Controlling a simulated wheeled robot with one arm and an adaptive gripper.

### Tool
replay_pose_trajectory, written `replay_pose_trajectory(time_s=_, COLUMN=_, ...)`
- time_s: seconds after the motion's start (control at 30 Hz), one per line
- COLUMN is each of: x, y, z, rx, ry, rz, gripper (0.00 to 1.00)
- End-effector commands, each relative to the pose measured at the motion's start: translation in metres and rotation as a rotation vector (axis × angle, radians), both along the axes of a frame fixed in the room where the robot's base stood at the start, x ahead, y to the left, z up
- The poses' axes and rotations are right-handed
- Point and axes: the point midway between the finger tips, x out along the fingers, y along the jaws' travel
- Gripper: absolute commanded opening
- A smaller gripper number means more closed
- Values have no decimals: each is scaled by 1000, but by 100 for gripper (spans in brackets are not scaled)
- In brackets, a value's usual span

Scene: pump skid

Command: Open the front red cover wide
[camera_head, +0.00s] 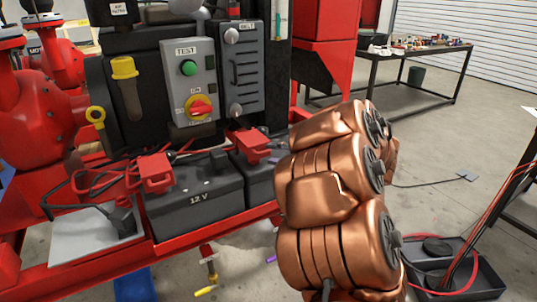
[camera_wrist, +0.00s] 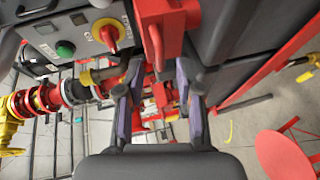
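In the head view, one red cover (camera_head: 157,172) sits on the nearer 12 V battery (camera_head: 195,198). A second red cover (camera_head: 250,146) sits on the battery behind it, to the right. Both look closed down. In the wrist view, a red cover (camera_wrist: 165,28) shows at the top centre beside a dark battery case (camera_wrist: 232,30); I cannot tell which of the two it is. My gripper (camera_wrist: 160,80) is open, its fingers apart with nothing clearly held between them. The cover appears beyond the fingertips. My copper-coloured arm hides the gripper in the head view.
A grey TEST box (camera_head: 190,85) with a green button and red-yellow rotary switch (camera_head: 200,107) stands behind the batteries. Red cables run around the covers. A red skid rail (camera_head: 190,240) edges the front. A workbench (camera_head: 415,50) stands at the back right.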

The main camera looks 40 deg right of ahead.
Motion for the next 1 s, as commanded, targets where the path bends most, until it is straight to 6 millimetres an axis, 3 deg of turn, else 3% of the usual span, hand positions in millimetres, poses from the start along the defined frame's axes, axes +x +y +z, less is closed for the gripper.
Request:
replay_pose_trajectory(time_s=0.27, x=23, y=8, z=-6, rx=1, ry=0, rz=1, gripper=36)
replay_pose_trajectory(time_s=0.67, x=27, y=9, z=-6, rx=2, ry=1, rz=-1, gripper=35)
replay_pose_trajectory(time_s=1.0, x=27, y=9, z=-7, rx=2, ry=1, rz=-1, gripper=0)
